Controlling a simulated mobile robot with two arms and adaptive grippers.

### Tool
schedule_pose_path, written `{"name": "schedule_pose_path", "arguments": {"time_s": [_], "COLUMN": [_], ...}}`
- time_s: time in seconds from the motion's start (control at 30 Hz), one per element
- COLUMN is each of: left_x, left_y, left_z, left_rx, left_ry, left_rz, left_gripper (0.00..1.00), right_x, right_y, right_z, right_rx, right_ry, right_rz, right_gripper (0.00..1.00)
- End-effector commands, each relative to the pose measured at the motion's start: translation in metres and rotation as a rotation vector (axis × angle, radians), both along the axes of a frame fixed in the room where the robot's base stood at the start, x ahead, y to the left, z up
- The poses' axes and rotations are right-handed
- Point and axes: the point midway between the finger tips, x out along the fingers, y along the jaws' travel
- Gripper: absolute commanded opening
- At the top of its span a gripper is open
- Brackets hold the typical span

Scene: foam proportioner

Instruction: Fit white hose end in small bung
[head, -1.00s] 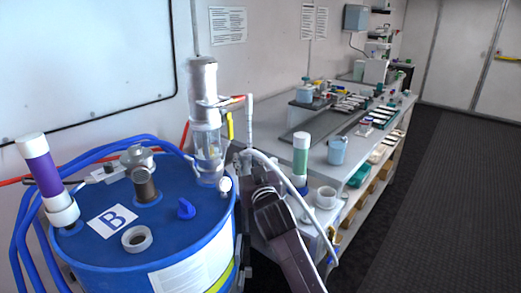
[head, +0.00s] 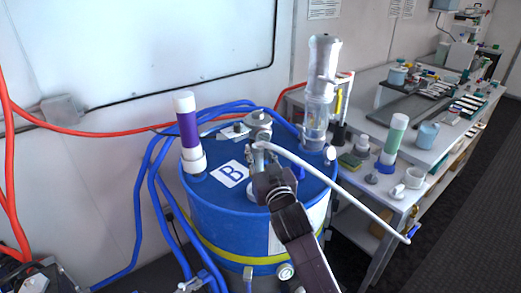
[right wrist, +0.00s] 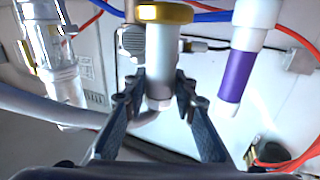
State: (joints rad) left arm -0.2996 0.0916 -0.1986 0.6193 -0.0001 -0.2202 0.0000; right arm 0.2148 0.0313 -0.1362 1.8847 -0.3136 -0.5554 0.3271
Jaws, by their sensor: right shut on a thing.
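My right gripper (head: 258,168) is over the blue drum (head: 215,215) marked B. It is shut on the white hose (head: 335,185) near its bent end. In the right wrist view, which looks upside down, the fingers (right wrist: 158,95) flank a white cylinder (right wrist: 160,65) with a gold ring (right wrist: 165,13). The hose (right wrist: 60,108) curves in from the left there. The small bung cannot be made out; my gripper hides part of the drum top. My left gripper is not in view.
On the drum stand a purple-and-white tube (head: 188,135), a metal fitting (head: 259,122) behind my gripper and a clear cylinder (head: 318,100). Blue hoses (head: 152,190) run down the drum's left. A cluttered bench (head: 372,100) stands at right.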

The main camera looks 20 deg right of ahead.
Motion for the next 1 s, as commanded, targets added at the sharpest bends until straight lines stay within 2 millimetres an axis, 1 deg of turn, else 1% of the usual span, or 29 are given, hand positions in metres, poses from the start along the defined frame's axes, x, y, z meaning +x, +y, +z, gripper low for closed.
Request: {"name": "schedule_pose_path", "arguments": {"time_s": [0.1, 0.2, 0.33, 0.5, 0.63, 1.0], "left_x": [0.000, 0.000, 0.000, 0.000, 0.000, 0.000], "left_y": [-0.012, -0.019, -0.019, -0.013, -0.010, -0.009], "left_z": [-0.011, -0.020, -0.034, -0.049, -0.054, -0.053], "left_rx": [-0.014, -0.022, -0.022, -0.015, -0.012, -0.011], "left_ry": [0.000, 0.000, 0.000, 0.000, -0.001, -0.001], "left_rz": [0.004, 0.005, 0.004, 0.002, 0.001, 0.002], "left_gripper": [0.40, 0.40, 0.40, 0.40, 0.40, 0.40], "right_x": [0.000, 0.000, 0.000, 0.000, 0.000, 0.000], "right_y": [0.000, 0.000, 0.000, 0.000, 0.000, 0.000], "right_z": [-0.010, -0.020, -0.034, -0.050, -0.054, -0.054], "right_rx": [-0.001, -0.001, 0.000, 0.001, 0.001, 0.000], "right_ry": [-0.003, -0.002, -0.002, -0.003, -0.003, -0.003], "right_rz": [0.001, 0.001, 0.001, 0.002, 0.001, 0.001], "right_gripper": [0.00, 0.00, 0.00, 0.00, 0.00, 0.00]}}
